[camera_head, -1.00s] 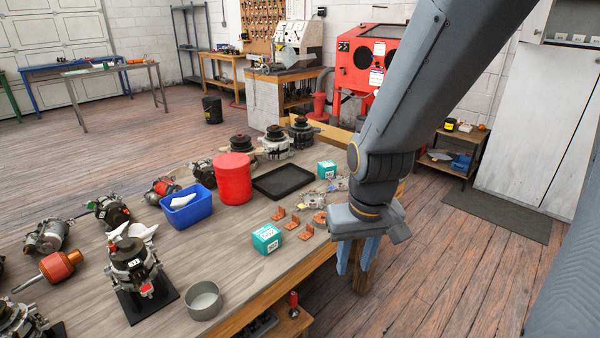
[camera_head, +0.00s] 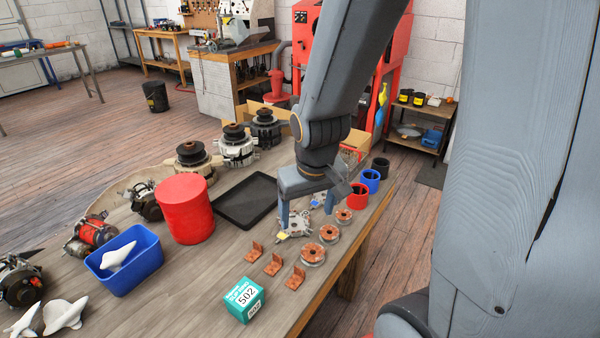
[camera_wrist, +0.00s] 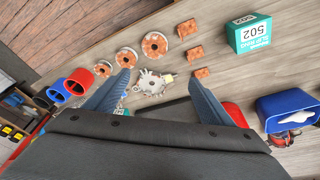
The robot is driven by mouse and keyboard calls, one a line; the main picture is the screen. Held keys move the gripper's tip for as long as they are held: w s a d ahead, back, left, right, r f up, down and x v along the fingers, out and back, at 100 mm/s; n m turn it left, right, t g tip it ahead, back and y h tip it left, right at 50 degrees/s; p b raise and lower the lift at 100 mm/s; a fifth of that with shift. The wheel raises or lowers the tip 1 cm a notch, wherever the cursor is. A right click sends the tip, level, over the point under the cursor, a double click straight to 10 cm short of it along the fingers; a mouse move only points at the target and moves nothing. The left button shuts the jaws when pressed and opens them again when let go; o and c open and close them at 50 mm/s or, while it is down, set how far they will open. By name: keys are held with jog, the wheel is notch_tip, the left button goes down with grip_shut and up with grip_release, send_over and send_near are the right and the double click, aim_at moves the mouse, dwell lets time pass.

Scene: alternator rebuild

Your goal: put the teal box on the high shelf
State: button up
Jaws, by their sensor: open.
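A teal box (camera_head: 244,300) marked 502 stands on the near part of the wooden workbench (camera_head: 190,310). In the wrist view the teal box (camera_wrist: 248,34) is at the upper right, clear of the fingers. My gripper (camera_head: 306,210) is open and empty above the bench, farther back than the box. In the wrist view my gripper (camera_wrist: 158,82) has its fingers spread over a silver metal part (camera_wrist: 149,84). I cannot tell which place is the high shelf.
Copper brackets (camera_head: 273,265) and copper-wound rings (camera_head: 328,234) lie between gripper and box. A blue bin (camera_head: 125,262), a red canister (camera_head: 186,210), a black tray (camera_head: 246,200) and several alternators crowd the bench. Red, blue and black cups (camera_head: 370,180) line its right edge.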

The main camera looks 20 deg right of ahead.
jog(key=w+d+f+t+b, duration=0.1)
jog(key=w+d+f+t, duration=0.2)
jog(key=w, duration=0.5)
jog(key=w+d+f+n+t+y+b, duration=0.1)
jog(key=w+d+f+t+b, duration=0.1)
jog(key=w+d, duration=0.4)
jog(key=w+d+f+t+y+b, duration=0.1)
jog(key=w+d+f+t, duration=0.3)
jog(key=w, duration=0.7)
jog(key=shift+d+f+n+t, duration=0.15)
jog(key=shift+d+f+n, duration=0.05)
jog(key=shift+f, duration=0.25)
jog(key=shift+d+f+n+t, duration=0.15)
jog(key=shift+d+f+n, duration=0.05)
jog(key=shift+f, duration=0.2)
jog(key=shift+w+d+f+t+y, duration=0.1)
jog(key=shift+w+t+y, duration=0.1)
jog(key=shift+t+y, duration=0.1)
jog(key=shift+x, duration=0.95)
jog(key=shift+p+x, duration=0.85)
jog(key=shift+x, duration=2.15)
jog(key=shift+w+d+r, duration=0.1)
jog(key=shift+r, duration=0.1)
jog(key=c, duration=1.3)
